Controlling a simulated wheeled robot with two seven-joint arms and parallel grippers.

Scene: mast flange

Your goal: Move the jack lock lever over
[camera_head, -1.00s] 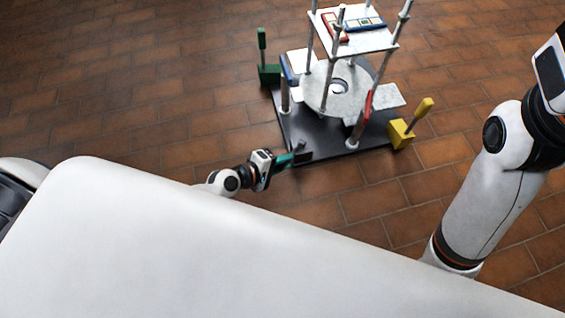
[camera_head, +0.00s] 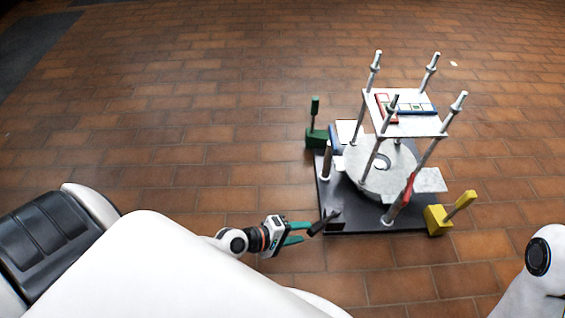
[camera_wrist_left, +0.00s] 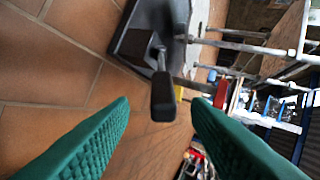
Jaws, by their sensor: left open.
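A black lever (camera_head: 324,222) rises from a black block at the front-left corner of the dark base plate (camera_head: 345,222) and leans left toward my left gripper (camera_head: 306,231). In the left wrist view the lever's black handle (camera_wrist_left: 163,97) points at the camera, in front of the gap between my green fingers (camera_wrist_left: 160,125). The left gripper is open and empty, with the handle just beyond its fingertips; I cannot tell if they touch. A green lever (camera_head: 315,112) stands upright at the back left and a yellow lever (camera_head: 460,205) leans right at the front right. My right gripper is out of view.
Metal posts (camera_head: 434,145) carry a white upper plate (camera_head: 415,123) with red and blue pieces above a round grey disc (camera_head: 365,180). A red part (camera_head: 409,190) is on the front-right post. Bare brick floor (camera_head: 200,130) lies left of the fixture.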

